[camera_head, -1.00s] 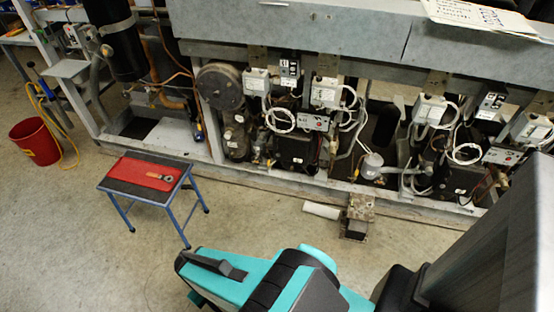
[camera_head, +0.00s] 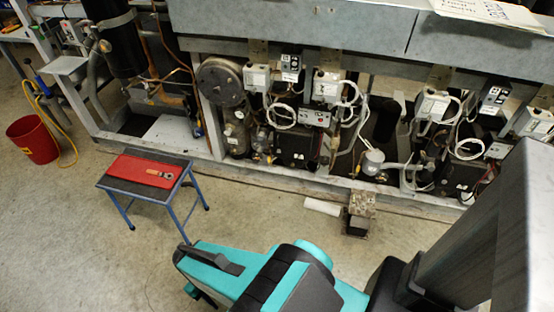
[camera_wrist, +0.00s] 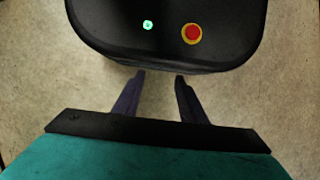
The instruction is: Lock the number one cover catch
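The compressor rack (camera_head: 300,50) runs along the back of the head view, with several grey electrical boxes mounted on it. The leftmost box (camera_head: 257,77) and another box (camera_head: 327,86) have covers facing outward. I cannot make out a number one marking or a cover catch at this size. My gripper (camera_wrist: 160,78) shows in the wrist view with its two dark fingers apart and nothing between them. It points over bare floor towards a black part of my own body with a red button. It is far from the rack.
A low blue-legged stool (camera_head: 122,185) holds a red mat (camera_head: 140,170) with a small tool (camera_head: 168,177) on it. A red bucket (camera_head: 35,140) stands at left. A metal block (camera_head: 360,212) and a white cylinder (camera_head: 322,206) lie before the rack. Floor at front left is clear.

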